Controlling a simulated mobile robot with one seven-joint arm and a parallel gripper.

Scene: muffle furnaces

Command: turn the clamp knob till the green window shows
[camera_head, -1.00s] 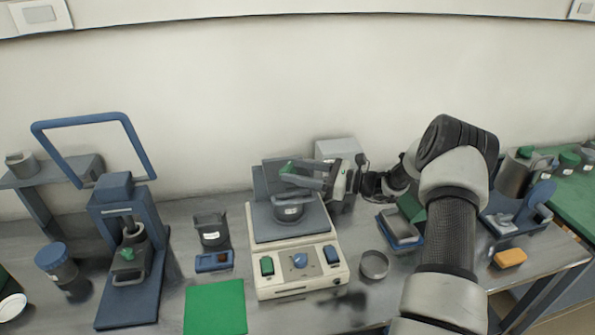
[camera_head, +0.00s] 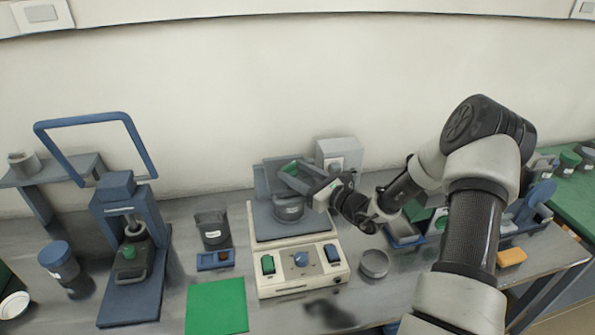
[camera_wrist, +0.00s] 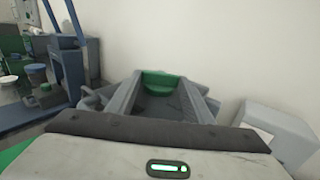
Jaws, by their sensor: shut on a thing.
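The cream machine (camera_head: 290,286) has a grey jar (camera_head: 288,210) on its dark top plate. A green piece, which looks like the clamp knob (camera_head: 290,167), is above the jar. It also shows in the wrist view (camera_wrist: 160,84). My gripper (camera_head: 293,172) reaches in from the right and is shut on this green knob. In the wrist view my gripper's two grey fingers (camera_wrist: 160,92) lie either side of it. The fingers hide part of the clamp and jar. I cannot make out a green window on the clamp.
A grey box (camera_head: 338,152) stands close behind my gripper. A blue press (camera_head: 118,215) with a raised handle is on the left. A round grey dish (camera_head: 374,263) and blue trays (camera_head: 405,238) lie right of the machine. A green mat (camera_head: 216,305) lies in front.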

